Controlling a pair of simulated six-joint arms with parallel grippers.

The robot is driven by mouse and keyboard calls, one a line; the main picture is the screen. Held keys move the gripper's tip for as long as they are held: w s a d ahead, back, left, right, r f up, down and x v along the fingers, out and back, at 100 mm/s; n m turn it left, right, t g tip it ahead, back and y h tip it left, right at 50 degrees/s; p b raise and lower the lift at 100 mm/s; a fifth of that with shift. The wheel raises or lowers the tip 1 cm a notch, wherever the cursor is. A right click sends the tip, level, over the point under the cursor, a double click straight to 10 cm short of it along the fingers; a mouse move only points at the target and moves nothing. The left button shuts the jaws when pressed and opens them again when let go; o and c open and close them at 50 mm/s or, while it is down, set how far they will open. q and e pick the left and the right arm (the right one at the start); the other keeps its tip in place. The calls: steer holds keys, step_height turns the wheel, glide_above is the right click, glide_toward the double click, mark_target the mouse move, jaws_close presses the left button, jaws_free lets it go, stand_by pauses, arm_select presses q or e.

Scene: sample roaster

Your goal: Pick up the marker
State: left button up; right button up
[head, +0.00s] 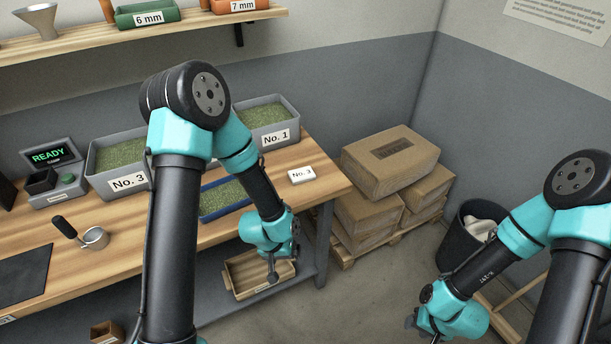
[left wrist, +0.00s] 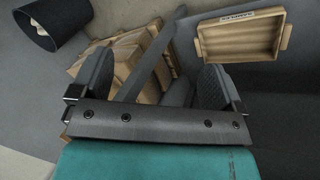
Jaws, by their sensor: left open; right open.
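A small white block marked "No. 3" (head: 301,175) lies on the wooden bench (head: 325,180) near its right end; it is the only thing I see that looks like the marker. My left gripper (head: 271,268) hangs past the bench's front edge, below and left of the block and apart from it. In the left wrist view its two fingers (left wrist: 155,82) are spread with nothing between them, and the block does not show there. My right gripper (head: 432,330) is low at the bottom right, far from the block, and its fingers are hardly visible.
Grey bins of green beans labelled No. 3 (head: 120,181) and No. 1 (head: 275,137) stand behind a blue tray (head: 225,212). A wooden tray (head: 240,292) sits below the bench; it also shows in the left wrist view (left wrist: 204,42). Cartons (head: 370,175) and a dark bin (head: 458,235) stand right.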

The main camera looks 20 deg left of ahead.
arm_select(q)
steer(key=w+d+r+m, duration=0.2)
steer(key=w+d+r, duration=0.4)
steer(key=w+r, duration=0.35)
step_height(320, 180, up, 19)
steer(key=m+g+y, duration=0.2)
steer(key=m+y, duration=0.2)
steer(key=m, duration=0.6)
glide_above(302, 173)
steer(key=shift+w+a+r, duration=0.1)
steer(key=shift+w, duration=0.05)
step_height(302, 173, down, 12)
steer(key=shift+f, duration=0.15)
